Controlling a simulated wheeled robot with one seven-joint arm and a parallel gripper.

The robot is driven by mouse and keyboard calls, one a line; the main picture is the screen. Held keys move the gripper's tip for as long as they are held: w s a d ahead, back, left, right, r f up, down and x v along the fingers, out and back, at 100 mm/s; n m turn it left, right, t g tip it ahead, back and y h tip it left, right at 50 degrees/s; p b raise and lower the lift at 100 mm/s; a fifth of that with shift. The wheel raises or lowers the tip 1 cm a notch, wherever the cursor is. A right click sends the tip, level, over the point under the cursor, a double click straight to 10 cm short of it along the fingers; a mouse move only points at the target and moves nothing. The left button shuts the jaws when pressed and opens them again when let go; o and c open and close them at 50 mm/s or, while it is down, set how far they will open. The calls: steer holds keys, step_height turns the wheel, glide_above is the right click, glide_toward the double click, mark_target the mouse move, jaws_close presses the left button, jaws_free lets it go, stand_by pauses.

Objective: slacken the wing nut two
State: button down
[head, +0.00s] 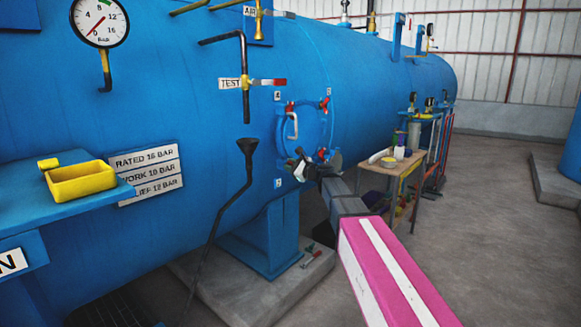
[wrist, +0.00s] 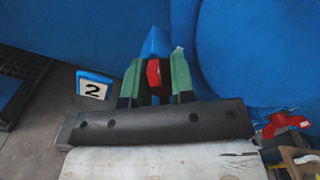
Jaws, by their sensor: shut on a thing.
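Wing nut two (wrist: 153,72) is red and sits between the green fingertips of my gripper (wrist: 154,82) in the wrist view. The fingers are shut on it from both sides. The numbered plate "2" (wrist: 93,89) is just to the left, and it also shows in the head view (head: 278,183). In the head view my gripper (head: 300,167) is at the lower left edge of the round blue hatch (head: 309,132). Wing nut two cannot be made out there behind the gripper. Another red wing nut (wrist: 284,124) is at the right in the wrist view.
More red wing nuts (head: 325,103) and a pale handle (head: 293,126) are on the hatch. A TEST valve (head: 266,82) with a drain pipe and funnel (head: 246,148) stands left of it. A wooden bench (head: 391,168) is to the right. The floor at right is clear.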

steer(key=n, duration=0.5)
steer(key=shift+s+a+f+n, duration=0.1)
steer(key=shift+s+f+n, duration=0.05)
steer(key=shift+n, duration=0.15)
steer(key=n, duration=0.5)
steer(key=shift+f, duration=0.2)
steer(key=n, duration=0.5)
steer(key=shift+f+n, duration=0.15)
steer(key=shift+n, duration=0.25)
steer(key=n, duration=0.5)
steer(key=shift+f+n, duration=0.2)
steer(key=shift+n, duration=0.1)
steer(key=c, duration=1.2)
jaws_free()
steer(key=shift+c, duration=0.2)
